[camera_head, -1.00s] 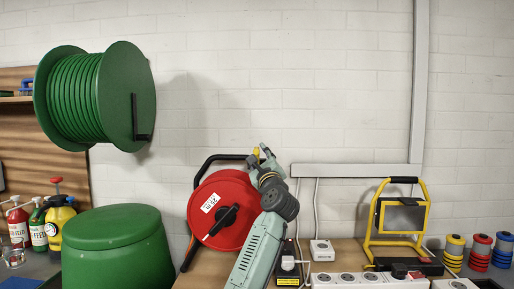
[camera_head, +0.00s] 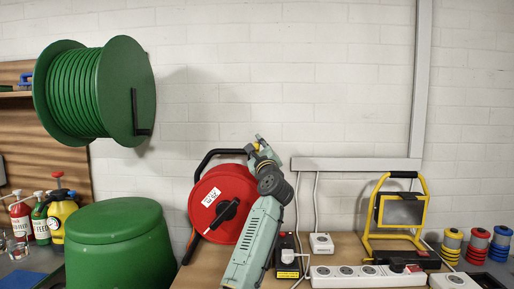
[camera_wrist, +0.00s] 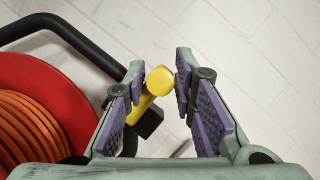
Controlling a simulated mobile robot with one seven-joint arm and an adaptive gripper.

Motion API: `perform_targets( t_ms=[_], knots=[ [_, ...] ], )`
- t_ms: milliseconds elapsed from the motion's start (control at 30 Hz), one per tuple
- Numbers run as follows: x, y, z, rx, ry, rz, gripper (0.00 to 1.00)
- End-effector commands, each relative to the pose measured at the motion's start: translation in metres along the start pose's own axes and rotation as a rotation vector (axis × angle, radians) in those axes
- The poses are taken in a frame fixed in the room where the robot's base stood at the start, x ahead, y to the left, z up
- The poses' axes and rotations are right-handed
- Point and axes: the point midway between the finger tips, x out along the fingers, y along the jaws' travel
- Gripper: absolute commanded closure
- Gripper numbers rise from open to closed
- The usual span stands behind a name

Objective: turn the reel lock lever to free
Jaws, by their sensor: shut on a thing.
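The reel lock lever is a yellow bar with a round end (camera_wrist: 159,80), beside the black frame at the top right of the red cable reel (camera_head: 220,192). A little of its yellow shows at my gripper (camera_head: 262,145) in the head view. In the wrist view, my gripper (camera_wrist: 160,68) has its two fingers on either side of the lever, shut on it. The left pad touches it; a narrow gap seems to show at the right pad. The lever's lower part meets a black block (camera_wrist: 149,122). The reel's orange cable (camera_wrist: 35,125) shows at left.
A green drum (camera_head: 118,250) stands left of the reel, with a green hose reel (camera_head: 98,92) on the wall above. A black device (camera_head: 287,262), a white power strip (camera_head: 350,276) and a yellow work lamp (camera_head: 368,222) stand to the right.

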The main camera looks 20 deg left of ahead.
Motion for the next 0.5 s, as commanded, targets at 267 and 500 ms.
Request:
perform_targets(
  t_ms=[267, 500],
  knots=[
    [-0.0003, -0.0005, -0.0008, -0.001, 0.001, -0.001, 1.00],
    [-0.0002, -0.0005, -0.0010, -0.015, 0.002, 0.005, 1.00]
  ],
)
